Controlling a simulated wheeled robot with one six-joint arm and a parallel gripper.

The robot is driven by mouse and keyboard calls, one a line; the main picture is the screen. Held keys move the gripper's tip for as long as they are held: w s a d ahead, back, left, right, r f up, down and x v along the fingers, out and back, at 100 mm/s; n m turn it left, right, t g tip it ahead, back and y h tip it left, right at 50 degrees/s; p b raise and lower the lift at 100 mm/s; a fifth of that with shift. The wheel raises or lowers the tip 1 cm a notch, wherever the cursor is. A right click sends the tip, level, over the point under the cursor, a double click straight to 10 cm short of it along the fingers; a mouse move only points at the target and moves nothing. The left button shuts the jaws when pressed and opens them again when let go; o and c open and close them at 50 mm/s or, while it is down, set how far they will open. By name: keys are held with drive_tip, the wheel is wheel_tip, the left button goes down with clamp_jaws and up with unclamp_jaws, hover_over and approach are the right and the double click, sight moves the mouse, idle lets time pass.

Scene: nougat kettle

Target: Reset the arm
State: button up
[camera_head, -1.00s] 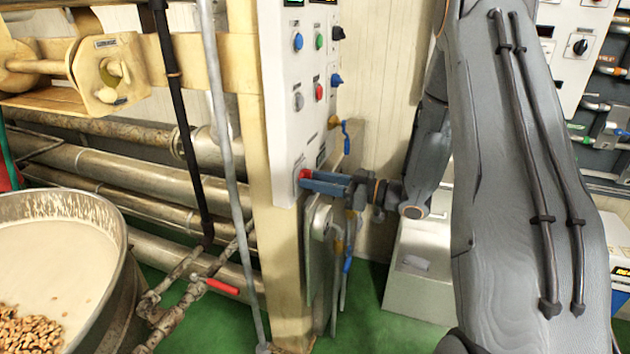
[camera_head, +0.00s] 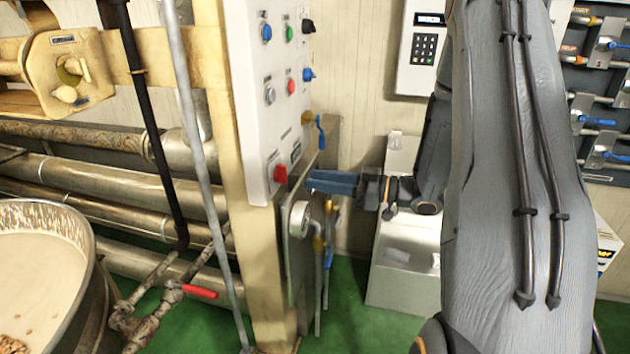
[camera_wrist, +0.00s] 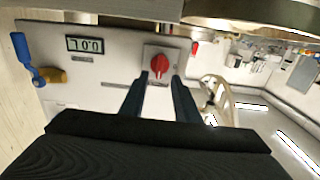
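My gripper (camera_head: 312,181) is at the right side of the white control panel (camera_head: 252,110), pointing at its lower part. The red rotary knob (camera_head: 281,173) sits low on that panel, just left of my fingertips, with a small gap. In the wrist view the two fingers (camera_wrist: 159,80) are apart with nothing between them. The red knob (camera_wrist: 159,64) shows just beyond the fingertips, upright on its plate. A display (camera_wrist: 85,45) is to its left.
A kettle (camera_head: 85,235) with pale mix stands at lower left. A metal box (camera_head: 405,265) is behind my wrist. A blue-handled valve (camera_head: 320,132) is near the panel edge. Green floor is clear below.

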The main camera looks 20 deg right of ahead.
drive_tip(key=shift+w, duration=0.15)
drive_tip(key=w+f+m+t+h, duration=0.1)
drive_tip(key=w+f+m+h, duration=0.15)
drive_tip(key=w+h, duration=0.4)
drive_tip(key=s+a+f+m+g+h, duration=0.1)
drive_tip(key=s+a+m+g+h, duration=0.1)
drive_tip(key=s, duration=0.7)
drive_tip(key=s+a+f+m+g+h, duration=0.1)
drive_tip(key=s+a+m+g+h, duration=0.1)
drive_tip(key=s+g, duration=0.3)
drive_tip(key=s+a+f+m+g+h, duration=0.1)
drive_tip(key=s+a+m+g+h, duration=0.1)
drive_tip(key=s, duration=1.1)
drive_tip(key=shift+s+a+m+g+h, duration=0.2)
drive_tip(key=shift+m+g+h, duration=0.6)
drive_tip(key=shift+m+h, duration=0.25)
